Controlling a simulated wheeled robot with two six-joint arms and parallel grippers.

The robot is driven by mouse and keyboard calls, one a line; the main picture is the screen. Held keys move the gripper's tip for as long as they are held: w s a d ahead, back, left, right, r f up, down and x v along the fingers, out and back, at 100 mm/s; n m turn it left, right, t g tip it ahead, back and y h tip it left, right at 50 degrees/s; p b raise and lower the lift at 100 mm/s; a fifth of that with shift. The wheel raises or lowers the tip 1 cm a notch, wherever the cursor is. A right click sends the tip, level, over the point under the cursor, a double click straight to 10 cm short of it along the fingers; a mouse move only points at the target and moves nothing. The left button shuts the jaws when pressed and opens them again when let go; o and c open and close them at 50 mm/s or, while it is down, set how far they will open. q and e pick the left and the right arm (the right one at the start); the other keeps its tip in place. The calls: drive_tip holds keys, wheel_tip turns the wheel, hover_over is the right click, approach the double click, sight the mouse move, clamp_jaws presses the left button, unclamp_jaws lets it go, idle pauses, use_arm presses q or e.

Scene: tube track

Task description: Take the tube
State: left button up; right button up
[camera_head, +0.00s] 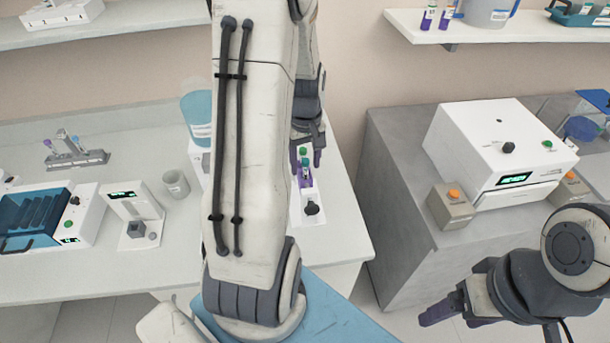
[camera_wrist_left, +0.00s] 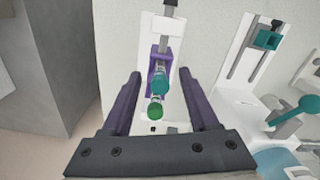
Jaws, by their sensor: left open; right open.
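A white track device (camera_head: 297,212) stands on the counter's right part, partly hidden behind my left arm. In the left wrist view its purple holder (camera_wrist_left: 176,60) carries a tube with a teal cap (camera_wrist_left: 161,82) and a tube with a green cap (camera_wrist_left: 155,110). The green cap also shows in the head view (camera_head: 302,151). My left gripper (camera_head: 307,158) is open above the device, its purple fingers on either side of the tubes, apart from them in the wrist view. My right gripper (camera_head: 452,310) is open and empty at lower right, off the counter.
A second slide device with a teal block (camera_wrist_left: 267,40) stands beside the track. A white box device (camera_head: 500,150) and small button boxes stand on the grey cabinet (camera_head: 395,180). A cup (camera_head: 175,184), a small stand device (camera_head: 132,215) and a blue-lidded machine (camera_head: 35,220) are at left.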

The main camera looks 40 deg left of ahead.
use_arm(q)
clamp_jaws()
drive_tip(key=shift+r, duration=0.1)
wheel_tip(320, 180, up, 9)
drive_tip(key=shift+r+b, duration=0.1)
drive_tip(key=shift+b, duration=0.8)
drive_tip(key=shift+r, duration=0.35)
